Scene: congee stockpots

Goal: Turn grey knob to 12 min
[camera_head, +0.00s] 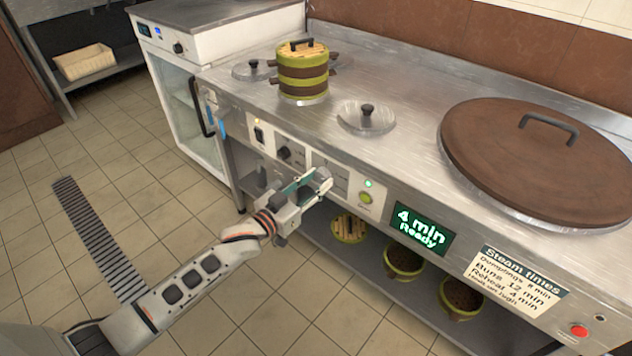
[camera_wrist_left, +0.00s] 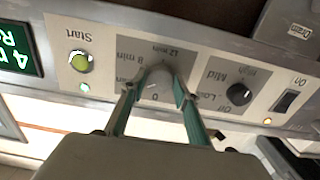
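My left gripper (camera_head: 312,183) is at the knob, with one finger on each side in the left wrist view (camera_wrist_left: 159,78). The fingers are apart and contact is not clear. The green display (camera_head: 420,229) reads "4 min Ready". My right gripper is not in view.
A green start button (camera_head: 365,198) is right of the knob in the head view. A black knob (camera_head: 283,153) and a switch (camera_head: 259,135) are to its left. Steamers (camera_head: 302,73) and a large brown lid (camera_head: 545,155) are on top. Baskets (camera_head: 403,262) stand on the shelf below.

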